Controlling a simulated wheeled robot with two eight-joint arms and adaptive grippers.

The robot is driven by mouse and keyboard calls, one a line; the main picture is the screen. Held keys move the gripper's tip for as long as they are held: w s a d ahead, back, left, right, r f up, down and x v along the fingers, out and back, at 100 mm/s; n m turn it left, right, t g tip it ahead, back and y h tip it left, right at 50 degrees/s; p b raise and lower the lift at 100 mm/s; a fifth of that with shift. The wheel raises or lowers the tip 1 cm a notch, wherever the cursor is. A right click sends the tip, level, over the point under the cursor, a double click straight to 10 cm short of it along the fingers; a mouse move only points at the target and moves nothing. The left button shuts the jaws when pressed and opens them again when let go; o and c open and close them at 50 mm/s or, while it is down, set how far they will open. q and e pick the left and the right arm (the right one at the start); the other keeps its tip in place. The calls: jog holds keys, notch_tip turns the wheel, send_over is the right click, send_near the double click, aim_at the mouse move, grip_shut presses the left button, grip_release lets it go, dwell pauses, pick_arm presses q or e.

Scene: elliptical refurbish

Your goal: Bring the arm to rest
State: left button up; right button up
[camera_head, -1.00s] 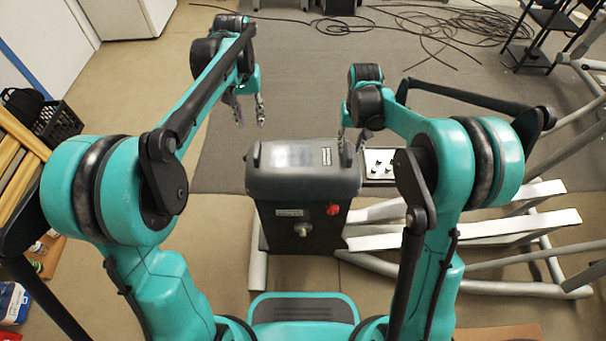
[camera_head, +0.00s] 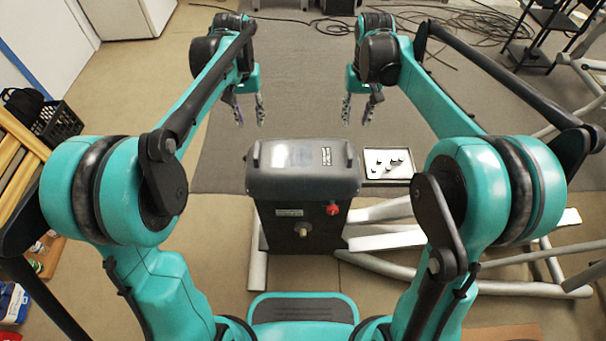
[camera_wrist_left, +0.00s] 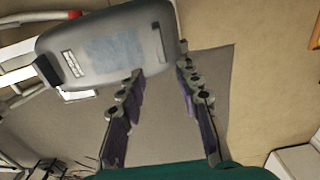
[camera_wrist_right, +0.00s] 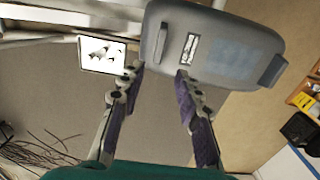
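My left gripper (camera_head: 248,108) hangs in the air beyond the left end of the grey machine housing, fingers pointing down. In the left wrist view its fingers (camera_wrist_left: 160,85) are apart with nothing between them. My right gripper (camera_head: 359,108) hangs at about the same height, beyond the right end of the housing. In the right wrist view its fingers (camera_wrist_right: 160,80) are also apart and empty. Both grippers are clear of the dark grey machine housing (camera_head: 303,183), which stands between and nearer than them.
A white tray (camera_head: 371,180) with several small dark parts lies right of the housing. A red knob (camera_head: 332,209) is on the machine's front. Metal frame bars (camera_head: 470,230) spread to the right. A black crate (camera_head: 62,125) stands far left. The grey mat (camera_head: 300,60) behind is mostly clear.

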dwell(0.3)
